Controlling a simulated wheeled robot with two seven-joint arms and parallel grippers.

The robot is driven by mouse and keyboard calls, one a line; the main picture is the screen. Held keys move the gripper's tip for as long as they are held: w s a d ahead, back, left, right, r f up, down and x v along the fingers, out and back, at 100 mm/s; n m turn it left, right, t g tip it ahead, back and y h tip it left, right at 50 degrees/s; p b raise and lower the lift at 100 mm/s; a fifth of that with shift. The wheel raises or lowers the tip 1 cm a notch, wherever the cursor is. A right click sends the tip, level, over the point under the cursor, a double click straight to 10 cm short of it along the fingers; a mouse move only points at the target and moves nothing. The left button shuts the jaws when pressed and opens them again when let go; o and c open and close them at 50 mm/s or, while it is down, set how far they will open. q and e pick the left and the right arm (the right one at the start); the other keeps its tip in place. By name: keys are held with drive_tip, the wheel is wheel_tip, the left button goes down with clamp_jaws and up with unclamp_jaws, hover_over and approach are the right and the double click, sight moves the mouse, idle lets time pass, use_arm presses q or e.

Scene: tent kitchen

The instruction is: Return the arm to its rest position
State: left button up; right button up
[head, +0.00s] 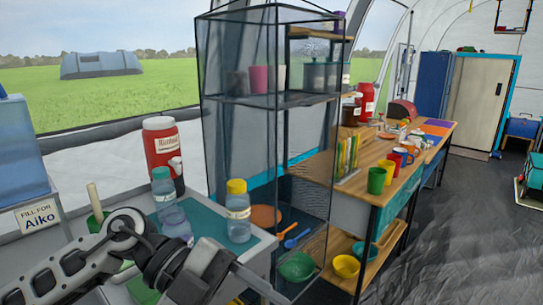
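My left arm (60,272) comes in from the lower left, low in front of the near counter. Its dark gripper (205,272) is at the lower middle of the head view, in front of the bottles. The fingertips are not clear, so I cannot tell whether it is open or shut. I see nothing clearly held in it. My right gripper is not in view.
On the near counter stand a red-and-white jug (163,150), a yellow-lidded bottle (238,212), clear bottles (163,190) and a sign (38,216) reading "FILL FOR Aiko". A mesh-sided shelf (240,100) stands behind. A wooden table (372,155) holds cups.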

use_arm(q)
drive_tip(key=w+d+r+n+t+h+b, duration=0.1)
drive_tip(key=w+d+r+n+t+h, duration=0.15)
drive_tip(key=n+t+h, duration=0.7)
drive_tip(key=w+a+f+n+t+y+b, duration=0.1)
drive_tip(key=w+a+f+n+t+y, duration=0.1)
drive_tip(key=a+f+n+t+y, duration=0.35)
drive_tip(key=w+a+f+n+t+y+b, duration=0.1)
drive_tip(key=w+a+f+n+t+y, duration=0.15)
drive_tip(key=f+n+t+y, duration=0.5)
drive_tip(key=s+a+f+n+g+y, duration=0.2)
drive_tip(key=s+f, duration=0.3)
drive_tip(key=f, duration=0.5)
drive_tip(key=s+a+f+n+g+y, duration=0.3)
drive_tip(key=s+f+n+g, duration=0.1)
drive_tip(key=f, duration=0.6)
drive_tip(key=shift+s+a+f+n+g+b, duration=0.15)
drive_tip(key=shift+s+a+n+g+b, duration=0.3)
drive_tip(key=shift+s, duration=0.75)
